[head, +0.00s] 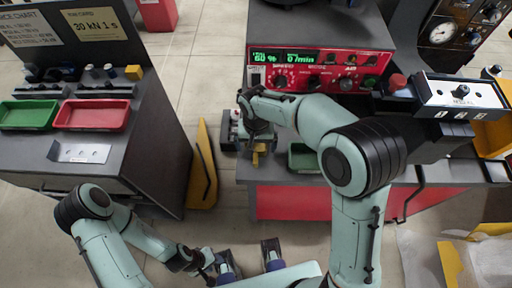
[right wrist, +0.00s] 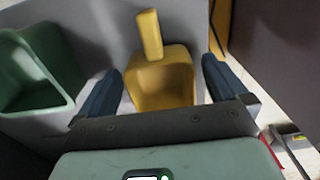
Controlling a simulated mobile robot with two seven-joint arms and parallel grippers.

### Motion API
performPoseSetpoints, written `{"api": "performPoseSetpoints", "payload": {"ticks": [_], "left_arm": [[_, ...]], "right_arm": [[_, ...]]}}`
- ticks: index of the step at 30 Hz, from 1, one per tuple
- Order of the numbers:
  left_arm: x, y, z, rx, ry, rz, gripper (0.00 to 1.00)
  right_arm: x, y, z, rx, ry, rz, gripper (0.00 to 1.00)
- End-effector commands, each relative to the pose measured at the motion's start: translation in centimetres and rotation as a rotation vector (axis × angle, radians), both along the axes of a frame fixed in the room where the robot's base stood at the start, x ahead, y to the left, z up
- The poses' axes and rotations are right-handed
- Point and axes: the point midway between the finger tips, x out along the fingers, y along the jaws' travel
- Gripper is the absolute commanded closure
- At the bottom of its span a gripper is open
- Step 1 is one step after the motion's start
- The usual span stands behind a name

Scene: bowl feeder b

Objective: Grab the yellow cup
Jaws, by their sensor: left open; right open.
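The yellow cup (right wrist: 160,84) is in the middle of the right wrist view, with its handle sticking up. In the head view only a small yellow piece (head: 260,149) of it shows below my right gripper (head: 252,140), at the front left corner of the grey bench. My right gripper (right wrist: 162,72) is open, with one blue finger on each side of the cup. I cannot tell whether the fingers touch it. My left gripper (head: 249,261) is open and empty at the bottom of the head view, away from the cup.
A green cup (right wrist: 38,72) stands left of the yellow one; in the head view it (head: 304,157) is to the right. A red control panel (head: 318,72) stands behind. A left counter holds a green tray (head: 28,115) and a red tray (head: 92,115). A yellow post (head: 203,170) stands between.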

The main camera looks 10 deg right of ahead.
Motion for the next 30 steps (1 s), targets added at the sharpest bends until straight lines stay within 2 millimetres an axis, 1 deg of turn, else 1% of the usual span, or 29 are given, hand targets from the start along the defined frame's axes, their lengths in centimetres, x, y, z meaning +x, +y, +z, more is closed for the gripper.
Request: {"api": "performPoseSetpoints", "payload": {"ticks": [3, 5, 6, 8, 9, 17, 22, 26, 29, 30], "left_arm": [[0.0, 0.0, 0.0, 0.0, 0.0, 0.0, 0.57], [0.0, 0.0, 0.0, 0.0, 0.0, 0.0, 0.57], [0.0, 0.0, 0.0, 0.0, 0.0, 0.0, 0.57], [0.0, 0.0, 0.0, 0.0, 0.0, 0.0, 0.57], [0.0, 0.0, 0.0, 0.0, 0.0, 0.0, 0.57], [0.0, 0.0, 0.0, 0.0, 0.0, 0.0, 0.57], [0.1, 0.0, 0.2, 0.0, -0.001, 0.0, 0.57], [0.2, 0.0, 0.5, 0.0, -0.002, 0.0, 0.57], [0.3, 0.0, 0.8, 0.0, -0.003, 0.0, 0.57], [0.3, 0.0, 1.0, 0.0, -0.004, 0.0, 0.57]], "right_arm": [[0.0, 0.0, 0.0, 0.0, 0.0, 0.0, 0.0], [0.0, 0.0, 0.1, 0.0, 0.0, 0.0, 0.2], [0.0, 0.0, 0.0, 0.0, 0.0, 0.0, 0.33], [0.0, 0.0, 0.1, 0.0, 0.0, 0.0, 0.52], [0.0, 0.0, 0.1, 0.0, 0.0, 0.0, 0.58], [0.0, 0.0, 0.2, 0.0, -0.001, 0.0, 0.58], [0.1, 0.0, 1.1, 0.0, -0.002, 0.001, 0.58], [0.1, 0.0, 3.0, 0.002, -0.005, 0.001, 0.58], [0.2, 0.0, 5.3, 0.003, -0.006, 0.0, 0.58], [0.1, 0.1, 6.4, 0.003, -0.006, 0.001, 0.58]]}}
